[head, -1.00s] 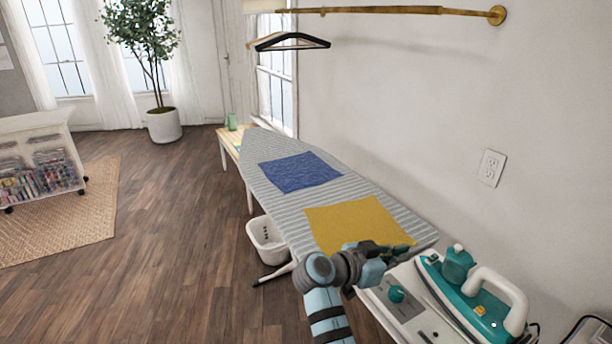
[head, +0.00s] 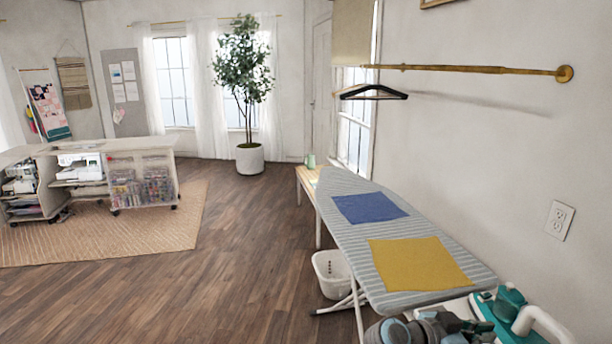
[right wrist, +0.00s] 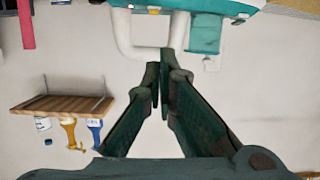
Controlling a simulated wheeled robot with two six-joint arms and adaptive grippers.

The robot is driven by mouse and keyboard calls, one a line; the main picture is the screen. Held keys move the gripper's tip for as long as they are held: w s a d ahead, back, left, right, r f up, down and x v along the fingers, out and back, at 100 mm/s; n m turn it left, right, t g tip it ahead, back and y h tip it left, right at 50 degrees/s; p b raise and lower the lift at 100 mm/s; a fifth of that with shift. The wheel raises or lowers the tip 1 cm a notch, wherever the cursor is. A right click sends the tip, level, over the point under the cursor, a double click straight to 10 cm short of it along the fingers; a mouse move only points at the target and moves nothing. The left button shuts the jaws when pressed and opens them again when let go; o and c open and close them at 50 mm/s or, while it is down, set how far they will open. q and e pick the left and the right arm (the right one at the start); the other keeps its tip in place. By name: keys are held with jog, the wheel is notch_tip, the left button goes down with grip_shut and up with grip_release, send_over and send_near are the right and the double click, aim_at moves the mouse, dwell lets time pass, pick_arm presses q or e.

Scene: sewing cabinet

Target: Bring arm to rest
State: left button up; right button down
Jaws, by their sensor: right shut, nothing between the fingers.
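My right gripper (head: 474,326) is at the bottom edge of the head view, just in front of the near end of the ironing board (head: 480,272), with part of my arm cut off by the frame. In the right wrist view, the dark fingers of my right gripper (right wrist: 161,75) meet at their tips with nothing between them. The teal and white iron (head: 515,310) is just right of the gripper in the head view. Its white handle (right wrist: 124,45) shows beyond the fingertips in the wrist view. My left gripper is not in view.
A yellow cloth (head: 418,263) and a blue cloth (head: 368,208) lie flat on the board. A white basket (head: 332,275) stands on the floor beside it. A wall shelf (right wrist: 62,104) shows in the wrist view. The wooden floor (head: 230,260) at left is clear.

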jog(key=w+a+f+n+t+y, duration=0.6)
jog(key=w+a+f+n, duration=0.1)
jog(key=w+f+n, duration=0.25)
jog(key=s+a+f+n+y, duration=0.2)
jog(key=s+f, duration=0.1)
jog(key=f, duration=0.5)
jog(key=s+a+f+n+g+y, duration=0.1)
jog(key=s+a+f+n+y, duration=0.1)
jog(key=f, duration=0.5)
jog(key=s+a+f+n+y, duration=0.2)
jog(key=s+a+f+n, duration=0.1)
jog(key=f, duration=0.5)
jog(key=s+d+f+g+y, duration=0.1)
jog(key=s+f+g+y, duration=0.1)
jog(key=s+f, duration=1.15)
jog(key=s+d+f+g, duration=0.1)
jog(key=s+d+f, duration=0.1)
jog(key=s, duration=0.8)
jog(key=s+d+f+m+g, duration=0.1)
jog(key=s+d+f+g, duration=0.1)
jog(key=s, duration=0.9)
jog(key=s+d+f+g, duration=0.2)
jog(key=s, duration=0.8)
jog(key=shift+s+f, duration=0.2)
jog(key=shift+s, duration=0.05)
